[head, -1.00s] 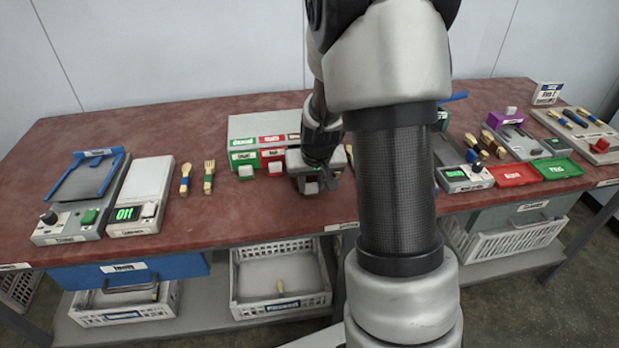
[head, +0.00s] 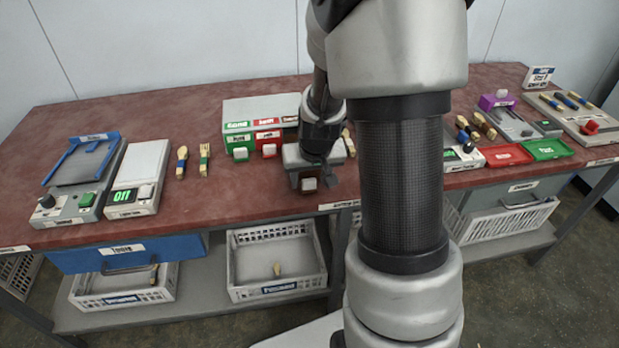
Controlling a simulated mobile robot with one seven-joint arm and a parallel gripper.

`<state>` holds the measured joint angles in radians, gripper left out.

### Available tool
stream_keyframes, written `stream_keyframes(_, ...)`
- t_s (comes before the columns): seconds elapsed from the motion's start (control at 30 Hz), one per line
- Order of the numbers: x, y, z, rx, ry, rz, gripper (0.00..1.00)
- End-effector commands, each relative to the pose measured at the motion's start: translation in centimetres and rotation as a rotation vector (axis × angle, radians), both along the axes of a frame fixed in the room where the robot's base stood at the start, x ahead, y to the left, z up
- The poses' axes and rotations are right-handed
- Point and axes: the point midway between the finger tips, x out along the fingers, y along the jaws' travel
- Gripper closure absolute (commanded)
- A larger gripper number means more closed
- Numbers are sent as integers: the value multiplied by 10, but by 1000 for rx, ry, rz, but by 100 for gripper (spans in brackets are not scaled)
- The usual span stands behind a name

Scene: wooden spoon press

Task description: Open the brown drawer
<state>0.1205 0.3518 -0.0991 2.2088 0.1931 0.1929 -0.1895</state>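A grey cabinet (head: 262,106) stands on the red-brown table, with a green drawer (head: 238,140) and a red drawer (head: 268,136) side by side, both closed with pale knobs. A third, dark brownish front with a pale knob (head: 309,184) stands further out toward the table's front edge, to the right of the red drawer. It looks like the brown drawer pulled partly out. My gripper (head: 318,173) is down at this front, close around or behind the knob. My arm hides the drawer's right side. Whether the fingers touch or grip it is too small to tell.
Left of the cabinet are wooden utensils (head: 182,162), a white device (head: 138,170) and a press with a blue frame (head: 84,165). At right are red (head: 508,155) and green trays (head: 546,149).

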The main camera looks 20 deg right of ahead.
Motion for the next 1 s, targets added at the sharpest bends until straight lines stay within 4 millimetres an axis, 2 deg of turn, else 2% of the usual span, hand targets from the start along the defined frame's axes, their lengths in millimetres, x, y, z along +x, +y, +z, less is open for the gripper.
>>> stream_keyframes(0.23,0,0,0,0,0,0,52)
stream_keyframes(0.37,-2,1,8,0,-1,0,52)
stream_keyframes(0.47,-7,1,23,-1,-4,0,52)
stream_keyframes(0.8,-38,8,101,0,-5,0,52)
stream_keyframes(1.0,-54,11,138,0,-4,0,52)
